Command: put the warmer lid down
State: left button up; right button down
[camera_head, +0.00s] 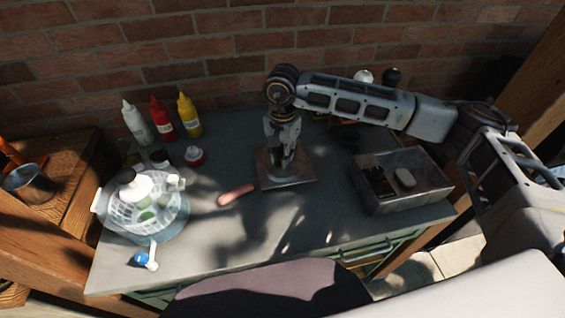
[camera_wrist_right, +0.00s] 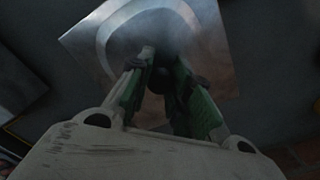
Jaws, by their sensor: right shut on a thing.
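The warmer lid (camera_head: 300,176) is a square, brownish metal plate near the middle of the table. My right gripper (camera_head: 285,158) comes down over it, upright, and is shut on its knob. In the right wrist view the lid (camera_wrist_right: 215,45) is a shiny metal square with a round raised middle, and the green fingers of my gripper (camera_wrist_right: 160,65) close around the dark knob. I cannot tell whether the lid touches the table or hangs just above it. My left gripper is not in view.
An open metal bin (camera_head: 428,188) holding dark pieces and a pale item stands right. A sausage (camera_head: 236,195) lies left of the lid. A white basket (camera_head: 120,214) and sauce bottles (camera_head: 162,120) stand further left. The table (camera_head: 225,240) is clear in front.

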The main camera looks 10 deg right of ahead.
notch_tip(320, 180, up, 6)
jog(key=shift+f, duration=0.15)
jog(key=shift+d, duration=0.1)
dwell(0.9)
